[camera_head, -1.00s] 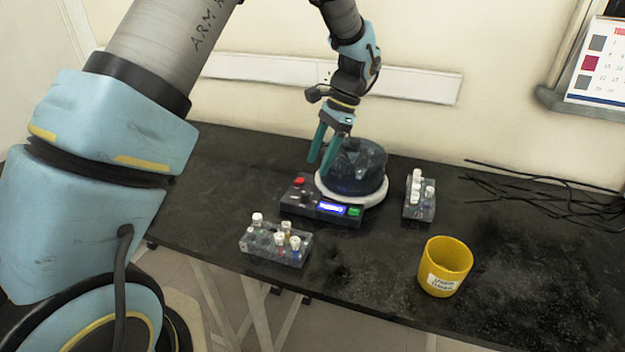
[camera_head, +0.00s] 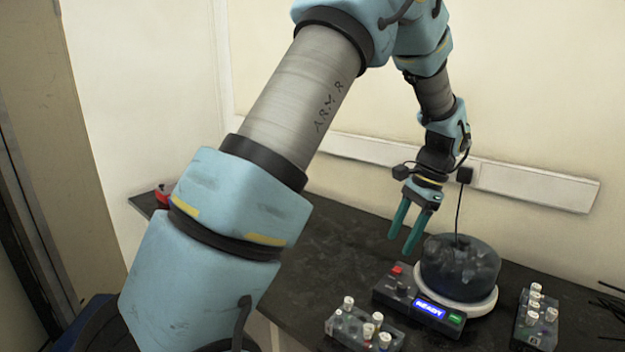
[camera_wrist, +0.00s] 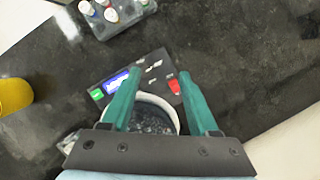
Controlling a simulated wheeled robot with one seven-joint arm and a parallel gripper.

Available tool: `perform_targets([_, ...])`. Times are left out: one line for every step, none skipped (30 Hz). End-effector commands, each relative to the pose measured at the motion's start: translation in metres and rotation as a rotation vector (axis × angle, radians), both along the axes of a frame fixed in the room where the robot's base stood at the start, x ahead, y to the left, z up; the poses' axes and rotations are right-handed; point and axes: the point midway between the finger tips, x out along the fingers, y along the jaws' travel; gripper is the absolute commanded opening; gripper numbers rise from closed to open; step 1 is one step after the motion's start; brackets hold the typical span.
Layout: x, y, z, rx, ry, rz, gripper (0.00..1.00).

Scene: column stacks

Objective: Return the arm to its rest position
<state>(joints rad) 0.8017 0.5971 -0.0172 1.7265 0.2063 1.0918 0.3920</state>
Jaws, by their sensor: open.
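My gripper (camera_head: 409,228) has two teal fingers, spread apart with nothing between them. In the head view it hangs in the air to the upper left of a device with a dark, translucent round vessel (camera_head: 458,266) on a white round plate. The device's dark control panel (camera_head: 405,296) has a lit blue display, a red button and a green button. In the wrist view the fingers (camera_wrist: 160,82) appear over the device, and the gripper's mount hides part of the vessel.
A rack of white-capped vials (camera_head: 365,328) stands in front of the device, and another rack (camera_head: 537,318) stands to its right. A yellow cup (camera_wrist: 14,95) shows in the wrist view. Black cables lie at the right. The black table (camera_head: 335,240) is bare left of the device.

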Motion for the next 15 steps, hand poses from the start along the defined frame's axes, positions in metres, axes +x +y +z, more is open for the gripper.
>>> perform_targets([0.007,0.029,0.006,-0.030,-0.017,0.089,0.61])
perform_targets([0.010,0.045,0.008,-0.050,-0.029,0.145,0.61])
perform_targets([0.011,0.067,0.010,-0.075,-0.046,0.221,0.61])
perform_targets([0.012,0.083,0.012,-0.095,-0.058,0.278,0.61])
perform_targets([0.012,0.099,0.013,-0.113,-0.072,0.335,0.61])
perform_targets([0.011,0.120,0.015,-0.138,-0.093,0.413,0.61])
perform_targets([0.009,0.135,0.016,-0.156,-0.108,0.471,0.61])
perform_targets([0.006,0.150,0.017,-0.174,-0.125,0.530,0.61])
perform_targets([0.002,0.170,0.018,-0.196,-0.146,0.608,0.61])
perform_targets([-0.002,0.185,0.019,-0.212,-0.164,0.669,0.61])
perform_targets([-0.007,0.199,0.019,-0.228,-0.181,0.726,0.61])
perform_targets([-0.014,0.216,0.019,-0.247,-0.205,0.800,0.61])
perform_targets([-0.019,0.227,0.020,-0.261,-0.222,0.855,0.61])
perform_targets([-0.024,0.239,0.020,-0.272,-0.238,0.906,0.61])
perform_targets([-0.032,0.252,0.019,-0.287,-0.259,0.969,0.61])
